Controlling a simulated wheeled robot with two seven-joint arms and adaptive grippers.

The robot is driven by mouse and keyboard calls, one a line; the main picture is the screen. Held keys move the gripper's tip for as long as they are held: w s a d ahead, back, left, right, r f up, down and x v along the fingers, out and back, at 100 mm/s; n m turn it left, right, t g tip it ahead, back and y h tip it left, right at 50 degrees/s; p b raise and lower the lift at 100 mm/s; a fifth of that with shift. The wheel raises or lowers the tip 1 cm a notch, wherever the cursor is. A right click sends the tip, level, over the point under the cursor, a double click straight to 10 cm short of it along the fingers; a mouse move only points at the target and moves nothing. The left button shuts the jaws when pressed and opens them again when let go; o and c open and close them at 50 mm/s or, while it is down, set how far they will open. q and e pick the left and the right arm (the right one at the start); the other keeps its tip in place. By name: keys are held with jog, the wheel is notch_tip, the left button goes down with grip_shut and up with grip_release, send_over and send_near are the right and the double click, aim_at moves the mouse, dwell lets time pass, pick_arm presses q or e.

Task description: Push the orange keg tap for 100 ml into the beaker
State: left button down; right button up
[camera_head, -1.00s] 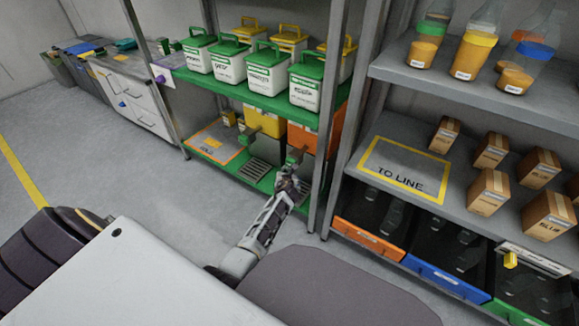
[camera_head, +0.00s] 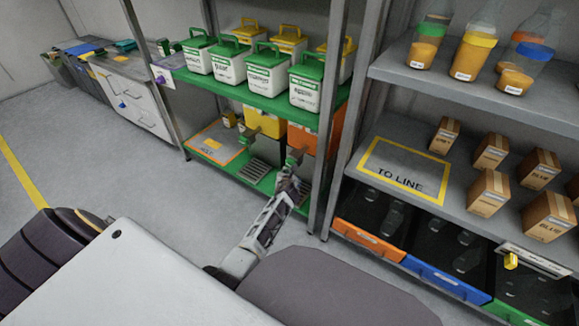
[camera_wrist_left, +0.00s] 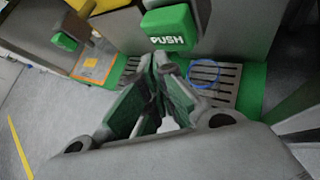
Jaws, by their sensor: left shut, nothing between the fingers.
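The orange keg (camera_head: 300,138) stands on the lower green shelf, partly hidden by a rack post. Its green tap (camera_head: 295,157) sticks out at the front; in the left wrist view the tap block (camera_wrist_left: 169,27) reads PUSH. My left gripper (camera_head: 290,177) is just in front of and below this tap. In the left wrist view its fingertips (camera_wrist_left: 158,58) are together and empty, close under the PUSH block; I cannot tell whether they touch it. A blue ring (camera_wrist_left: 205,72) shows over the drip grate right of the fingers, maybe the beaker's rim. My right gripper is out of view.
A yellow keg (camera_head: 264,122) with its own tap stands to the left, above another drip grate (camera_head: 253,169). Rack posts (camera_head: 327,150) stand close on the right. White tubs with green lids (camera_head: 268,68) fill the shelf above. Open floor lies to the left.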

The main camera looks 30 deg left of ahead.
pick_arm(q)
jog(key=shift+w, duration=0.45)
dwell(0.5)
jog(key=shift+w, duration=0.7)
dwell(1.6)
jog(key=shift+r, duration=0.1)
dwell(0.3)
jog(key=shift+s+p, duration=0.95)
jog(key=shift+s, duration=0.15)
jog(key=shift+s, duration=0.15)
jog(key=shift+s+a+p, duration=0.2)
jog(key=shift+s+p, duration=1.5)
jog(key=shift+s, duration=0.65)
dwell(0.7)
